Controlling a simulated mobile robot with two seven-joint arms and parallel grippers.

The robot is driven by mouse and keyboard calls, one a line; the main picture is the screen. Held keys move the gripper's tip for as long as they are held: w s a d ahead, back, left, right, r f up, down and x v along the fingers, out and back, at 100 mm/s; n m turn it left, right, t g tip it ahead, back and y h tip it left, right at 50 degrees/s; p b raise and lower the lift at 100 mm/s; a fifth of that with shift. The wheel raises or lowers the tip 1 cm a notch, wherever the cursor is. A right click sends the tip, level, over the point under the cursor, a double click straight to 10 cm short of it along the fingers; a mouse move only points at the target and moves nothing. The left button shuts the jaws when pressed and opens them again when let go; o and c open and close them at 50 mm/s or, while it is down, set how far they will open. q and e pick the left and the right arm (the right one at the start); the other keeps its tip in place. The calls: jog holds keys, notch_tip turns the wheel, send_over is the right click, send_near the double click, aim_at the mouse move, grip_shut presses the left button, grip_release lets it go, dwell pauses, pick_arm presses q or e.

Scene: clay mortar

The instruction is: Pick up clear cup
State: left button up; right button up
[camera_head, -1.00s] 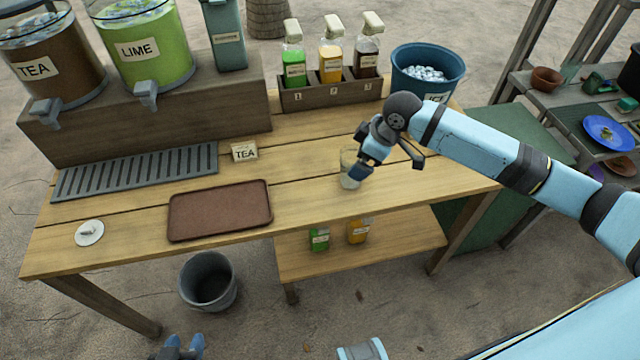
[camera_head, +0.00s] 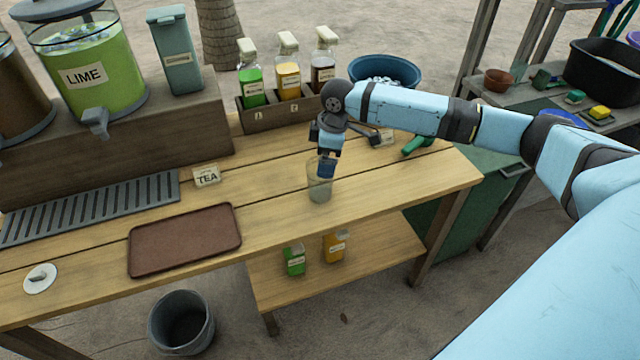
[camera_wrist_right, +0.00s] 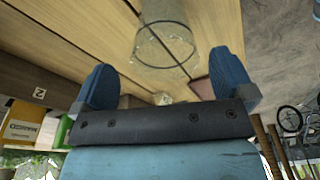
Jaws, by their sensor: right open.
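The clear cup (camera_head: 319,188) stands upright on the wooden table, right of the brown tray. My right gripper (camera_head: 327,165) is at the cup's upper part, pointing down. Its fingers overlap the cup's rim in the head view, so I cannot tell there whether they touch it. In the right wrist view the clear cup (camera_wrist_right: 165,42) shows just beyond and between the two spread blue fingertips of my right gripper (camera_wrist_right: 162,62). The gripper is open, with nothing held. My left gripper is out of view.
The brown tray (camera_head: 185,239) and TEA sign (camera_head: 206,175) are left of the cup. The bottle rack (camera_head: 285,108) and blue tub (camera_head: 384,72) stand behind. A green-handled thing (camera_head: 417,145) lies right of my gripper. Table around the cup is clear.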

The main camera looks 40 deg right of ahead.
aim_at(320, 181)
jog(key=shift+w+a+f+b, duration=0.15)
jog(key=shift+a+f, duration=0.1)
jog(key=shift+f, duration=0.6)
jog(key=shift+w+a+f+b, duration=0.1)
jog(key=shift+a+f, duration=0.15)
jog(key=shift+f, duration=0.65)
jog(key=shift+w+a+f+b, duration=0.15)
jog(key=shift+a+f, duration=0.1)
jog(key=shift+f, duration=0.6)
jog(key=shift+s, duration=0.1)
jog(key=c, duration=1)
